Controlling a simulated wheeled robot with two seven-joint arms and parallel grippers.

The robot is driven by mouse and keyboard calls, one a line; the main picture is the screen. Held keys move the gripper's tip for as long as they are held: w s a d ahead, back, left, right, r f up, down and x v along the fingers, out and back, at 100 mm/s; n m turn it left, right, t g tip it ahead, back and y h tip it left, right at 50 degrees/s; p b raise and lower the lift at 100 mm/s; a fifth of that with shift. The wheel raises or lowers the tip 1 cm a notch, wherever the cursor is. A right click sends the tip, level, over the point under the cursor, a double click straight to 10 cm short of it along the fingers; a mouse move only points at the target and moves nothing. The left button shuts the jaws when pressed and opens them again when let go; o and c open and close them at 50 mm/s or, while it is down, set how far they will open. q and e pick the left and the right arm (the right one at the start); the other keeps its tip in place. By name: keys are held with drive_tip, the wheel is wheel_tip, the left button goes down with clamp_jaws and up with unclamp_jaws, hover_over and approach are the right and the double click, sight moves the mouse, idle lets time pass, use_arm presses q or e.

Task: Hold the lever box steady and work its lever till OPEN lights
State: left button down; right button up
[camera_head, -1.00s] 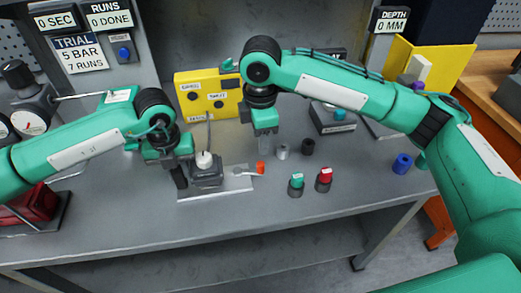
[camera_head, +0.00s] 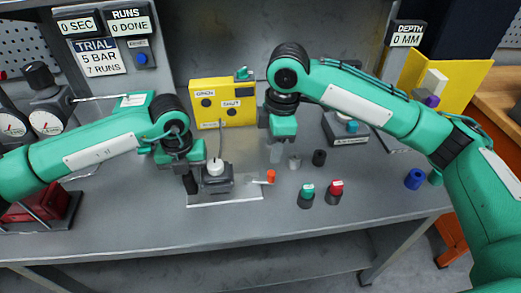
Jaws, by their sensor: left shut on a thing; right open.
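The lever box (camera_head: 218,184) is a small dark grey block with a white round cap, on a pale plate (camera_head: 225,201) near the middle of the bench. Its lever (camera_head: 270,176) sticks out to the right and ends in an orange tip. My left gripper (camera_head: 190,181) is shut on the left side of the lever box; its fingers are partly hidden. My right gripper (camera_head: 276,151) is open and empty, above and behind the orange tip, apart from it. The yellow panel (camera_head: 222,112) behind has dark round lamps, none visibly lit; its small labels are hard to read.
Grey and black cylinders (camera_head: 319,158) stand right of my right gripper. Green-topped (camera_head: 307,193) and red-topped (camera_head: 336,189) pegs stand in front of them. A blue ring (camera_head: 414,179) lies farther right. Gauges (camera_head: 45,122) stand at left. The front bench is clear.

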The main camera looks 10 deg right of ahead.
sight(273, 173)
drive_tip(key=s+d+f+m+t+y, duration=0.3)
drive_tip(key=s+d+m+t+y, duration=0.1)
drive_tip(key=d+m+y, duration=0.25)
drive_tip(key=shift+n, duration=0.35)
drive_tip(key=x, duration=1.1)
drive_tip(key=shift+w+f, duration=0.15)
drive_tip(key=shift+w, duration=0.3)
clamp_jaws()
